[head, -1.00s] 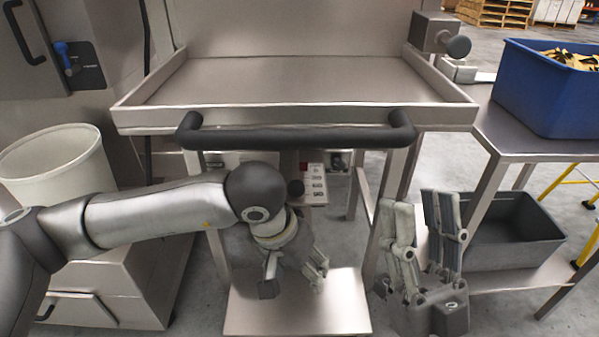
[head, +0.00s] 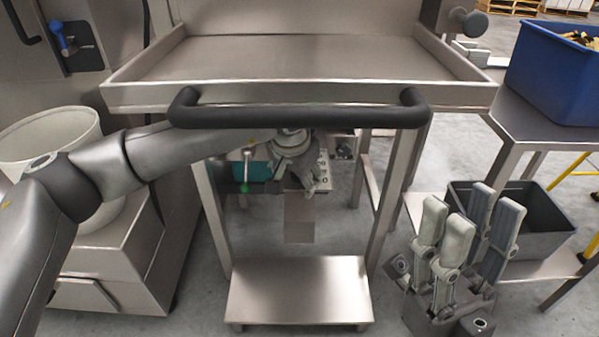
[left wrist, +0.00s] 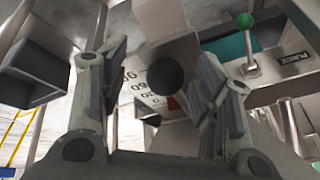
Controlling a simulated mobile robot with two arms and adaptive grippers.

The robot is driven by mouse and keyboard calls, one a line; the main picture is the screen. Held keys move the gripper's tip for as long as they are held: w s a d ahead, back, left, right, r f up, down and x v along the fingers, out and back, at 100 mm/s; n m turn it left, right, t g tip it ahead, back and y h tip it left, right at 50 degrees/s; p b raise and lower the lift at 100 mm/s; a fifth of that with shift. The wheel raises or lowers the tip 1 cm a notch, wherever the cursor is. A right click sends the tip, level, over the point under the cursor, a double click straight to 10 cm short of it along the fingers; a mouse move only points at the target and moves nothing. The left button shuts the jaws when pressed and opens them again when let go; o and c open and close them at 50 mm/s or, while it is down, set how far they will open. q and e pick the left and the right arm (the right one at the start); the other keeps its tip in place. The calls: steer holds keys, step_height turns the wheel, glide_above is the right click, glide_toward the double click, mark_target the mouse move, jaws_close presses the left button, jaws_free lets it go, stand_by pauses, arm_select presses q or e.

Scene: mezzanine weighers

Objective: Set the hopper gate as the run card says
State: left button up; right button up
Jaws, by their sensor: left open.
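In the left wrist view a dark round knob (left wrist: 165,76) stands in front of a pale plate with printed numbers (left wrist: 133,82) and a small red mark. This looks like the hopper gate's setting knob. My left gripper (head: 308,188) is open below the tray's front handle. Its fingers (left wrist: 158,100) lie either side of the knob in its wrist view; contact cannot be told. The gripper hides the knob and part of the number plate (head: 323,172) in the head view. My right gripper (head: 468,215) is open and empty at lower right. No readable run card shows.
A blue bin (head: 550,75) and grey crate (head: 545,205) stand right.

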arm_select(q)
steer(key=shift+w+d, duration=0.15)
steer(key=shift+w, duration=0.85)
steer(key=shift+w+f+b, duration=0.4)
steer(key=shift+f+b, duration=0.1)
steer(key=shift+f, duration=0.1)
steer(key=shift+s, duration=0.2)
jaws_close()
